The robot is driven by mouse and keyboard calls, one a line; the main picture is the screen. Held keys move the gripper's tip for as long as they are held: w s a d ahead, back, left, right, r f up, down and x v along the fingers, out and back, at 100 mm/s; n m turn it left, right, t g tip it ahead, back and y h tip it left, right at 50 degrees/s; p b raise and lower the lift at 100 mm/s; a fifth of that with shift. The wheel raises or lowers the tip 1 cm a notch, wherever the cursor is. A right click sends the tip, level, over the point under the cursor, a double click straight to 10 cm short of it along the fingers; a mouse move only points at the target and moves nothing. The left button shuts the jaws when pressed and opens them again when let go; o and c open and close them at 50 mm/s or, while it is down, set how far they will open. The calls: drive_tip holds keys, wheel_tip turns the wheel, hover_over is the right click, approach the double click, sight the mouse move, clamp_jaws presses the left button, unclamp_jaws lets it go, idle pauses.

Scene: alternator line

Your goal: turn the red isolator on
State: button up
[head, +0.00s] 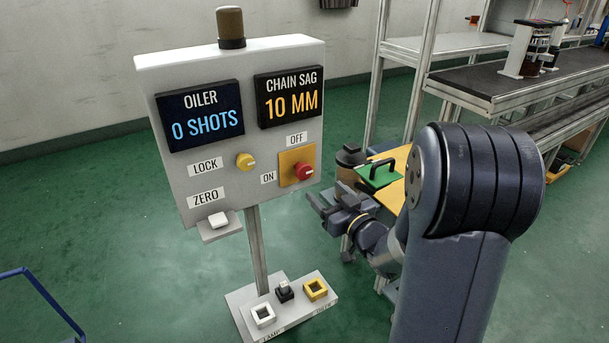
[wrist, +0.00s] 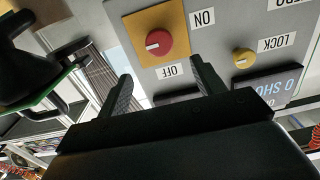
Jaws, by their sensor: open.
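The red isolator (head: 303,171) is a round red knob on a yellow plate (head: 288,158) at the lower right of the grey panel. Its labels read OFF above and ON to its left. A short white mark lies on the knob's right side in the head view; I cannot tell which label it stands for. In the wrist view, which is upside down, the knob (wrist: 160,42) lies ahead of the fingertips. My gripper (head: 320,205) is open and empty, below and right of the knob, apart from it. It also shows in the wrist view (wrist: 160,76).
The panel also bears a yellow LOCK knob (head: 245,161), a white ZERO button (head: 218,220) and two displays reading 0 SHOTS and 10 MM. A switch base (head: 290,316) stands below. A green item with a black handle (head: 380,173) and a metal rack (head: 405,48) are to the right.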

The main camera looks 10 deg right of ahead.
sight(305, 171)
drive_tip(key=b+x, duration=0.1)
drive_tip(key=x, duration=0.8)
drive_tip(key=shift+w, duration=0.15)
drive_tip(key=c, duration=0.9)
drive_tip(key=shift+c, duration=0.2)
